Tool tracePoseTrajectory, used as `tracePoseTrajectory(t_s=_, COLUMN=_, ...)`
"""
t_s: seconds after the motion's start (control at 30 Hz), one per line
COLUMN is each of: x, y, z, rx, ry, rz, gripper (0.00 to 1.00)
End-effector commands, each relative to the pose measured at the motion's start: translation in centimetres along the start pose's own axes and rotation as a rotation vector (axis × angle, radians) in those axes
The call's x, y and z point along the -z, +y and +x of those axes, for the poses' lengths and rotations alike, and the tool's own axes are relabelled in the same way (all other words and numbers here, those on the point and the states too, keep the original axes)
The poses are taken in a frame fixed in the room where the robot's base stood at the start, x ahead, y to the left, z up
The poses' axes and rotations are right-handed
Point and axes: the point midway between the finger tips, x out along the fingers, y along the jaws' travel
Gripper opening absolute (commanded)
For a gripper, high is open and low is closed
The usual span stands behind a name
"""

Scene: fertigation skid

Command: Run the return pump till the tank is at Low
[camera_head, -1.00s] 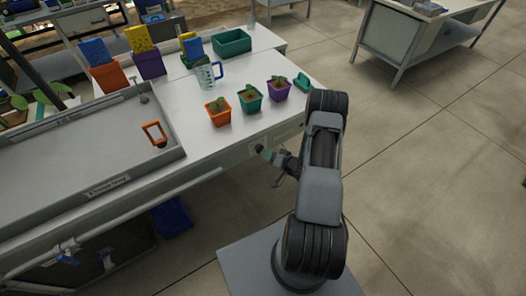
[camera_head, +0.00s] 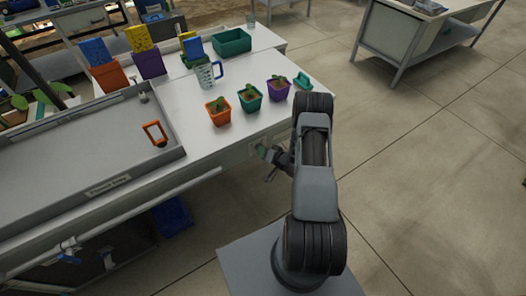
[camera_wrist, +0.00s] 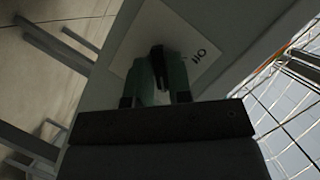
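My gripper (camera_head: 266,153) is at the front face of the white bench, below the potted seedlings. In the wrist view its two green fingertips (camera_wrist: 161,72) point at a pale plate marked with I and O signs (camera_wrist: 198,57). A small black switch lever (camera_wrist: 157,54) stands on that plate, at or between the fingertips. I cannot tell whether the fingers touch or grip it. A grey flood tray (camera_head: 108,182) with a label on its rim lies on the bench at the left. No tank level mark can be read.
Pots of seedlings (camera_head: 249,103) and a measuring jug (camera_head: 208,75) stand on the bench above my gripper. A pipe with blue-handled valves (camera_head: 68,258) runs along the bench's front left. A blue object (camera_head: 172,216) is beneath.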

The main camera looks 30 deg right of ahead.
Motion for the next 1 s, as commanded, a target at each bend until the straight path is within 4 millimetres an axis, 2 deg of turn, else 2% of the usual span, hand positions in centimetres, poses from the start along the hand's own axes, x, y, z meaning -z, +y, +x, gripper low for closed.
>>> tracePoseTrajectory(t_s=0.03, x=0.01, y=-0.02, z=0.03, rx=0.001, ry=0.0, rz=-0.001, gripper=0.12)
tracePoseTrajectory(t_s=0.17, x=0.02, y=-0.02, z=0.03, rx=0.001, ry=0.0, rz=-0.001, gripper=0.0)
tracePoseTrajectory(t_s=0.57, x=-0.04, y=-0.02, z=0.1, rx=-0.016, ry=0.0, rz=-0.046, gripper=0.0)
tracePoseTrajectory(t_s=1.0, x=-0.24, y=-0.05, z=0.22, rx=-0.149, ry=0.001, rz=-0.371, gripper=0.0)
